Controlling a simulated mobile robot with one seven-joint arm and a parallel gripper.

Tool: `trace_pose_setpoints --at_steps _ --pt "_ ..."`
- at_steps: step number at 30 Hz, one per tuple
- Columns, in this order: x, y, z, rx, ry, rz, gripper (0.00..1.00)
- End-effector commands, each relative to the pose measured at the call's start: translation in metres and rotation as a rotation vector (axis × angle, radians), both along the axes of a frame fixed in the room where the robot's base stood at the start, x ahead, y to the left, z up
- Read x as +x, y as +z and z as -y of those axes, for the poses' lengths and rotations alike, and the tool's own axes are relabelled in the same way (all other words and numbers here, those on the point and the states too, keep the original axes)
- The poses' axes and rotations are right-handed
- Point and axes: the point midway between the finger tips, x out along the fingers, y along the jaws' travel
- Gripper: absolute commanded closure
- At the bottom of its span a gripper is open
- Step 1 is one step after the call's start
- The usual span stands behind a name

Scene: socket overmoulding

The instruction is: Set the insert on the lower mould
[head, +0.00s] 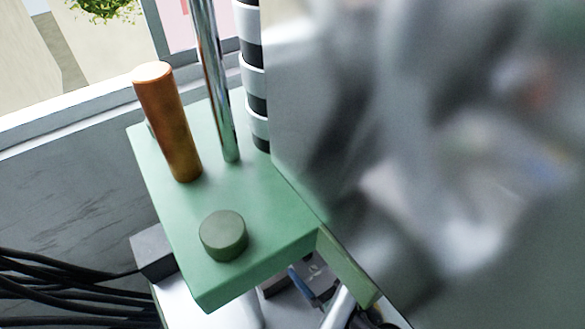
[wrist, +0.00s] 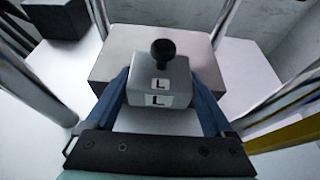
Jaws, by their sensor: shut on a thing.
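My gripper (wrist: 159,82) shows in the wrist view with its two blue fingers on either side of a small grey block, the insert (wrist: 150,70). It is shut on the insert. The insert has a black round knob on top and white labels marked L on its near side. A larger pale grey block, which looks like the lower mould (wrist: 112,52), lies beyond and below it. I cannot tell whether the insert touches it. In the head view the insert cannot be made out.
Bright metal columns (wrist: 235,20) stand around the work space. A dark block (wrist: 58,18) sits at the far left. In the head view a green plate (head: 270,215) carries an orange cylinder (head: 168,125) and a green knob (head: 223,236). My blurred arm covers the right side.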

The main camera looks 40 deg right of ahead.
Motion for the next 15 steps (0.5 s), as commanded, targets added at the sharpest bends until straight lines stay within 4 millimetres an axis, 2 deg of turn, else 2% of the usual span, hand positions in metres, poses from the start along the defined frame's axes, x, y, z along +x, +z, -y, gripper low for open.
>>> trace_pose_setpoints --at_steps 1,3,11,15 --pt "0.012 0.003 0.002 -0.001 0.000 0.008 1.00" --pt "0.023 0.002 0.003 -0.003 0.000 0.007 1.00" --pt "0.041 0.002 0.003 -0.001 -0.001 0.005 1.00" --pt "0.058 0.002 0.004 -0.002 0.001 0.007 1.00"
